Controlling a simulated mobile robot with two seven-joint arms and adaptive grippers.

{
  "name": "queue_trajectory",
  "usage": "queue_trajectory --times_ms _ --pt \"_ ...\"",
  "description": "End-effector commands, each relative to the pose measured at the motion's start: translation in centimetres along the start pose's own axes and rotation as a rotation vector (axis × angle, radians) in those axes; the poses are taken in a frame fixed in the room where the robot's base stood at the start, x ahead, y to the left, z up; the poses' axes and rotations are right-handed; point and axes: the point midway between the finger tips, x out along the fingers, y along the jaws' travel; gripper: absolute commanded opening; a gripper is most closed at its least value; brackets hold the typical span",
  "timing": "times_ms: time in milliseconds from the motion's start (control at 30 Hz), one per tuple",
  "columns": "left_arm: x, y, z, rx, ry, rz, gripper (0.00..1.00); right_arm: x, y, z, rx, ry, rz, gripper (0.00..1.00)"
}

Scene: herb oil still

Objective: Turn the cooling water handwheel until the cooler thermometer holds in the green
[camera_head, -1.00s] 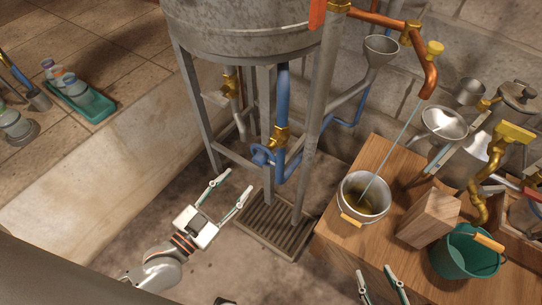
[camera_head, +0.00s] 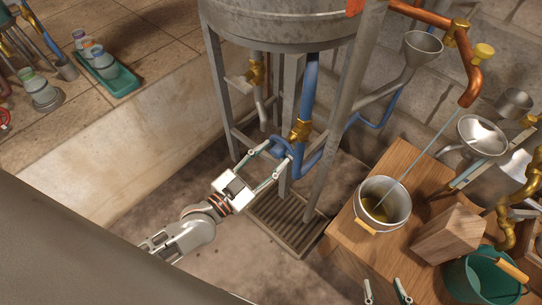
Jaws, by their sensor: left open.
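The blue cooling water handwheel (camera_head: 281,146) sits low on the blue pipe (camera_head: 309,92), beside a brass valve body (camera_head: 300,130), under the big metal tank. My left gripper (camera_head: 278,151) is open, with its fingertips at the handwheel, one on each side of it. I cannot tell whether they touch it. My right gripper (camera_head: 383,281) shows only its fingers at the bottom edge; they are apart and empty. I cannot make out a cooler thermometer or its green band in this view.
The metal tank (camera_head: 275,20) stands on grey legs around the handwheel, over a floor grate (camera_head: 283,222). A low wall (camera_head: 120,135) runs at left.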

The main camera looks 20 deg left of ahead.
Motion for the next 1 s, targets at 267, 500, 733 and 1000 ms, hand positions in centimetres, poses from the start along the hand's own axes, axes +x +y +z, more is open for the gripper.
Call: queue_trajectory --times_ms 267,500,733,1000 --pt "-0.03 0.0 -0.01 0.0 0.0 0.0 0.07 -0.01 0.0 -0.04 0.0 0.001 0.0 0.4" --pt "-0.03 -0.03 -0.05 -0.003 0.001 0.0 0.03 -0.01 0.02 -0.15 0.0 0.003 0.001 0.4" --pt "0.04 -0.12 -0.32 -0.062 0.005 -0.001 0.03 -0.09 0.35 -0.81 -0.006 0.012 0.006 0.4" --pt "0.13 -0.21 -0.58 -0.248 0.007 0.0 0.03 -0.34 0.7 -0.87 -0.013 0.007 0.014 0.4"
